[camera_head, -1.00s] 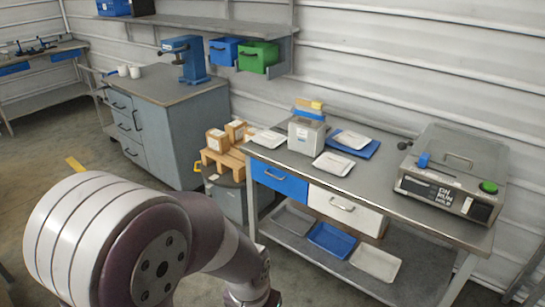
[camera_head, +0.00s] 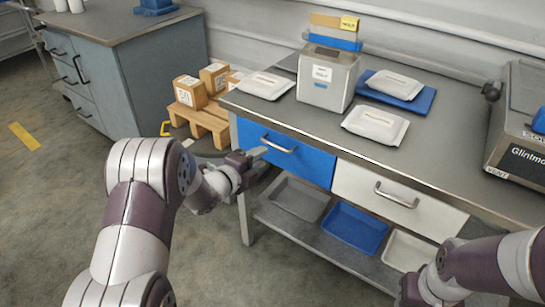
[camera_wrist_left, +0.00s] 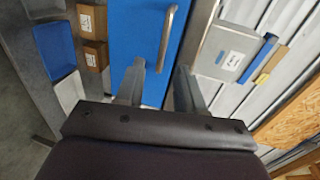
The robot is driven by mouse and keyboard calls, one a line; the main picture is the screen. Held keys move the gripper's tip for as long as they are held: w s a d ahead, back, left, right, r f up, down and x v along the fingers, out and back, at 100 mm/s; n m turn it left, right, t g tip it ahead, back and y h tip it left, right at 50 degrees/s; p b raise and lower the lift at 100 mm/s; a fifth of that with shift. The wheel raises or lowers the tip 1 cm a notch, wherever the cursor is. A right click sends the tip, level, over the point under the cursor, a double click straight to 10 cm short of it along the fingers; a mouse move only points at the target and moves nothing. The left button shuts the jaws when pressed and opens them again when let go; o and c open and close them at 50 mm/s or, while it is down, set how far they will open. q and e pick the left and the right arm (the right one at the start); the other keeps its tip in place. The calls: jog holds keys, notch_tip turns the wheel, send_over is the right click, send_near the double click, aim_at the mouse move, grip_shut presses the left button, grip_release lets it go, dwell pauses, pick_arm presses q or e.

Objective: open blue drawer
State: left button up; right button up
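The blue drawer (camera_head: 287,155) sits under the left part of the workbench top, and its front looks flush with the bench. Its silver bar handle (camera_head: 279,145) runs across the front. My left gripper (camera_head: 258,160) is just in front of the left part of the drawer front.
A white drawer (camera_head: 396,196) is right of the blue one. Trays, one of them blue (camera_head: 354,229), lie on the lower shelf. Pouches, a grey bin (camera_head: 327,78) and a machine (camera_head: 520,125) stand on the bench top. Boxes on a pallet (camera_head: 202,119) are left of the bench.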

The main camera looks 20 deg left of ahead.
aim_at(275, 146)
pick_arm(q)
jog(key=b+x, duration=0.1)
jog(key=x, duration=0.6)
jog(key=shift+w+a+r, duration=0.1)
jog(key=shift+w+r, duration=0.05)
jog(key=shift+w, duration=0.1)
jog(key=shift+c, duration=0.4)
grip_shut()
jog(key=shift+s, duration=0.15)
